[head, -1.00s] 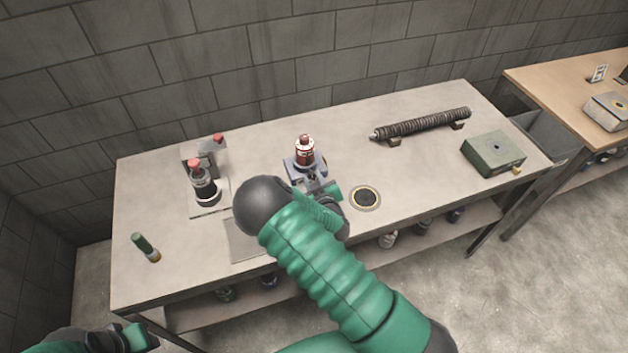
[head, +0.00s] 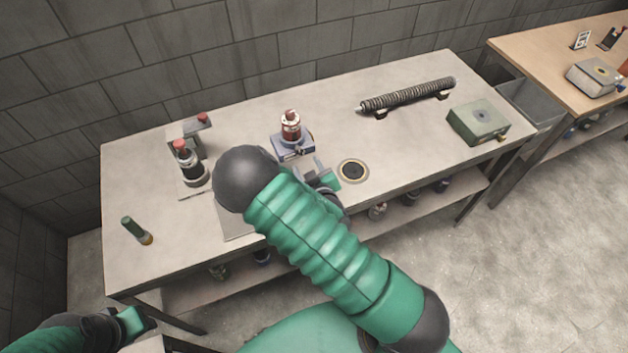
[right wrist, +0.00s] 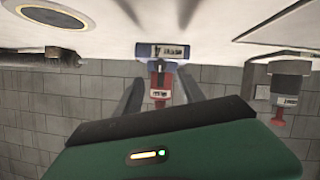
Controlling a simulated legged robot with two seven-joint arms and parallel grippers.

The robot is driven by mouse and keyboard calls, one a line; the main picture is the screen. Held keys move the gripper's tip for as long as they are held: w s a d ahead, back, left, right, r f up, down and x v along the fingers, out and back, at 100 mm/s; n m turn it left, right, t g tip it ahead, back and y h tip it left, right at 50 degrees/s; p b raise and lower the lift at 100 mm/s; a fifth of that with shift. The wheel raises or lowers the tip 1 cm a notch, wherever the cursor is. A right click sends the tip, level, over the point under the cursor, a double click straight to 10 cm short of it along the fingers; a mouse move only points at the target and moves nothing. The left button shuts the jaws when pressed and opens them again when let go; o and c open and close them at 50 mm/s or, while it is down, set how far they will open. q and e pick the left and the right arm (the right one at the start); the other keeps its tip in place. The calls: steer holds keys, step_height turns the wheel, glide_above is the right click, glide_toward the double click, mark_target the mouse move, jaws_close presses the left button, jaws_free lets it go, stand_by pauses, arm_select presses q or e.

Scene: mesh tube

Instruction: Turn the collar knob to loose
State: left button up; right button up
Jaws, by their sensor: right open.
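A red device with a pale label and a lighter knob-like top (head: 291,128) stands upright on a blue-grey block (head: 293,150) near the middle of the bench. I cannot read any loose or tight mark on it. My right gripper (head: 316,170) is open and empty, just in front of the block and to its right. In the right wrist view, which is upside down, the red device (right wrist: 160,85) shows beyond and between the two spread fingers (right wrist: 158,95), apart from them. My left gripper (head: 140,322) is low at the left, away from the bench top; its jaws are unclear.
A red-topped black device (head: 192,165) stands left on the bench (head: 400,140). A green-handled item (head: 136,230) lies at the front left. A ring plate (head: 353,171), a ribbed tube on rests (head: 408,95) and a green box (head: 478,123) are to the right.

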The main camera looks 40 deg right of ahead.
steer(key=v, duration=0.3)
steer(key=shift+a, duration=0.1)
steer(key=p+v, duration=0.6)
steer(key=p, duration=0.1)
